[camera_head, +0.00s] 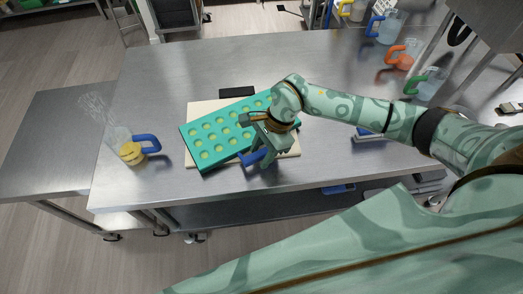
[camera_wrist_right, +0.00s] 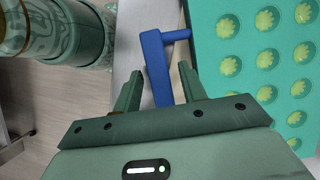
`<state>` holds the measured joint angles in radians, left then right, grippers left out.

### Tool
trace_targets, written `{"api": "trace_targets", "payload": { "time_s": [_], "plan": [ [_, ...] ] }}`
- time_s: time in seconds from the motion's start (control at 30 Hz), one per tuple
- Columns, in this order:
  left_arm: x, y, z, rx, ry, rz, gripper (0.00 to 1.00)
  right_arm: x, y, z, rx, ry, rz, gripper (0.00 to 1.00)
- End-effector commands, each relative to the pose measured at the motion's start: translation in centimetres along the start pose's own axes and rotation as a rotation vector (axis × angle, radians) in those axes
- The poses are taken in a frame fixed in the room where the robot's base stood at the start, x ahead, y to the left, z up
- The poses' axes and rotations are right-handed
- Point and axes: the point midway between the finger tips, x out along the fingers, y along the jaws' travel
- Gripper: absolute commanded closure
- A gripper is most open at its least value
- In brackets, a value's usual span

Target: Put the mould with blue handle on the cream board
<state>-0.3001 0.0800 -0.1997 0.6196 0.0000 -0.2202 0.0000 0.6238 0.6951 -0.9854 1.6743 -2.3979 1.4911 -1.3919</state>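The teal mould (camera_head: 207,162) with rows of yellow-green cups lies over the cream board (camera_head: 192,112), turned askew to it. Its left corner and lower edge reach past the board; I cannot tell whether it rests flat. Its blue handle (camera_head: 252,157) points toward the table's front edge. In the right wrist view the handle (camera_wrist_right: 155,60) sits between the fingers of my right gripper (camera_wrist_right: 160,88), with gaps on both sides. The right gripper also shows in the head view (camera_head: 262,143), hiding part of the mould. It is open. My left gripper is not in view.
A clear jug (camera_head: 117,140) with a blue handle, yellow contents and a whisk stands at the left. A black block (camera_head: 236,92) lies behind the board. Jugs with orange (camera_head: 400,54) and green (camera_head: 428,84) handles stand at the right. The steel table (camera_head: 200,65) is clear at the back.

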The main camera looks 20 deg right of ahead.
Motion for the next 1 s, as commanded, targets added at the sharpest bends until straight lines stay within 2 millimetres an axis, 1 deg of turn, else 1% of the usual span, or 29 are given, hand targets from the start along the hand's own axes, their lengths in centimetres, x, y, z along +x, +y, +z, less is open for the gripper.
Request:
{"api": "trace_targets", "payload": {
  "time_s": [0.07,0.17,0.27,0.4,0.5,0.6,0.7,0.77,1.0],
  "plan": [
    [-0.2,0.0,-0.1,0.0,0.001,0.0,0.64,-0.3,0.0,0.1,0.0,0.0,-0.001,0.58],
    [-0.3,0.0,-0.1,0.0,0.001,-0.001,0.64,-1.4,-0.1,0.1,-0.002,0.001,-0.004,0.58],
    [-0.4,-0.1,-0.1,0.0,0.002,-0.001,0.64,-3.4,-0.1,0.0,-0.001,0.003,-0.005,0.58],
    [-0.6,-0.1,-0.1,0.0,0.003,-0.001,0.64,-6.9,-0.1,0.0,-0.001,0.003,-0.005,0.58],
    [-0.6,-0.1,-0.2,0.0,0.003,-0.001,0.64,-9.1,-0.1,0.0,-0.001,0.003,-0.005,0.58],
    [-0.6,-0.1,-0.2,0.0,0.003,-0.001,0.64,-10.7,-0.1,0.0,-0.001,0.002,-0.004,0.58],
    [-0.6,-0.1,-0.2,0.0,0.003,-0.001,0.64,-11.8,-0.1,0.1,0.001,0.001,-0.002,0.58],
    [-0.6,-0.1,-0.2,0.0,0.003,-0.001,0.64,-12.1,0.0,0.1,0.001,0.001,-0.001,0.58],
    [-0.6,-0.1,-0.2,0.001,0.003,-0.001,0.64,-12.2,0.0,0.1,0.0,0.0,0.0,0.58]
  ]
}}
